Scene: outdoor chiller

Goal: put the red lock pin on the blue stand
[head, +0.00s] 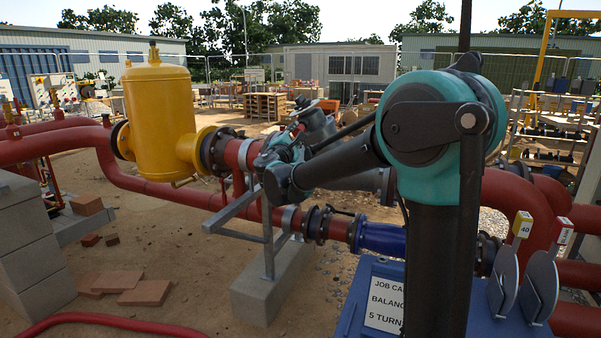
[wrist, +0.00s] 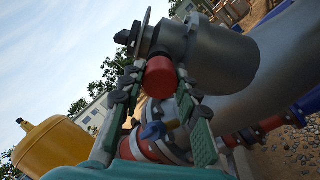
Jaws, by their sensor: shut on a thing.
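The red lock pin (wrist: 160,77) shows as a short red cylinder between my fingertips in the wrist view. My gripper (wrist: 158,84) is shut on it. The pin lies against a grey valve body (wrist: 215,52); I cannot tell whether it is still seated in it. In the head view my gripper (head: 290,138) is small, beside the red pipework, with a bit of red at its tip. The blue stand (head: 345,315) is at the lower right in the head view, partly hidden by my arm. A white job card (head: 387,302) is on it.
Two grey discs (head: 503,285) stand at the stand's right, near yellow and white tags (head: 523,225). A yellow tank (head: 160,110) and red pipes (head: 80,150) fill the left. A concrete block (head: 270,285) carries a grey bracket. Bricks (head: 145,292) lie on the ground.

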